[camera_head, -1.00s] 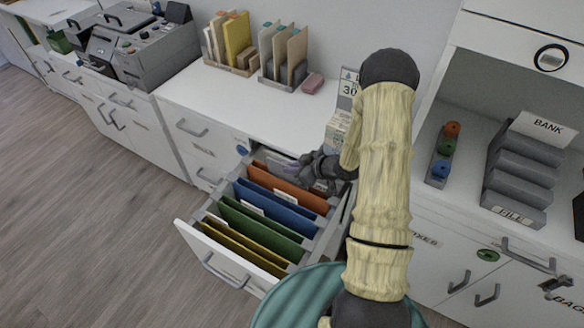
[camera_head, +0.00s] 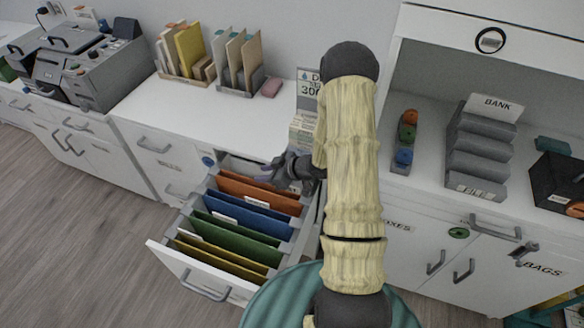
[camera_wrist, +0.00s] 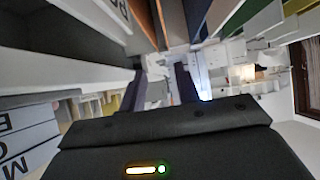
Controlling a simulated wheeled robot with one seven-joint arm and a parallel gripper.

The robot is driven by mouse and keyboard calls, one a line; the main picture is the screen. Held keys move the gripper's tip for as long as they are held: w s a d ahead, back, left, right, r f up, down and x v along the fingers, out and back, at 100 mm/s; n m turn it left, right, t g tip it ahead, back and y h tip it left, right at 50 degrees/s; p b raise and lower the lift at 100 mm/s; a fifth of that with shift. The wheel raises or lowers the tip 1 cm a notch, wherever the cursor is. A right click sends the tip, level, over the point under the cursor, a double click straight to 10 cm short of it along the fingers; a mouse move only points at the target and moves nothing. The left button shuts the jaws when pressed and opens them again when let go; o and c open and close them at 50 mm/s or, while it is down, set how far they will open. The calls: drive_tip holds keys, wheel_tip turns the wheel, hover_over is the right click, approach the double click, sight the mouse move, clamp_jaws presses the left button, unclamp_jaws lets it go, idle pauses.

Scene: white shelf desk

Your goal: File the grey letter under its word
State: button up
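My gripper (camera_head: 272,172) is above the back right corner of the open drawer (camera_head: 205,278). In the wrist view its two dark fingers (camera_wrist: 163,92) stand apart, and I see nothing held between them. The drawer holds an orange divider (camera_head: 258,193), a blue divider (camera_head: 245,217), a green divider (camera_head: 235,240) and a yellow divider (camera_head: 222,263), some with small white tabs too small to read. I cannot make out the grey letter for certain. The back of the drawer is partly hidden by my gripper.
A grey tiered tray (camera_head: 477,155) labelled BANK stands on the right counter, beside a holder with coloured knobs (camera_head: 405,140). A calendar (camera_head: 308,90) stands behind my arm.

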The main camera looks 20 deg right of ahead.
drive_tip(key=p+v, duration=0.1)
drive_tip(key=v, duration=1.4)
drive_tip(key=shift+r, duration=0.15)
idle(0.4)
wheel_tip(320, 180, up, 13)
drive_tip(key=w+a+m+g+h+p, duration=0.1)
drive_tip(key=w+m+h+p, duration=0.1)
drive_tip(key=m+h+p, duration=0.4)
drive_tip(key=s+a+r+m+g+h+p, duration=0.2)
drive_tip(key=s+a+r+m+g+p, duration=0.1)
drive_tip(key=s+a+r, duration=0.6)
drive_tip(key=s+a+g+p, duration=0.1)
drive_tip(key=s+p, duration=0.1)
drive_tip(key=s, duration=0.1)
drive_tip(key=shift+a+p, duration=0.3)
drive_tip(key=shift+p, duration=0.05)
drive_tip(key=shift+r, duration=0.1)
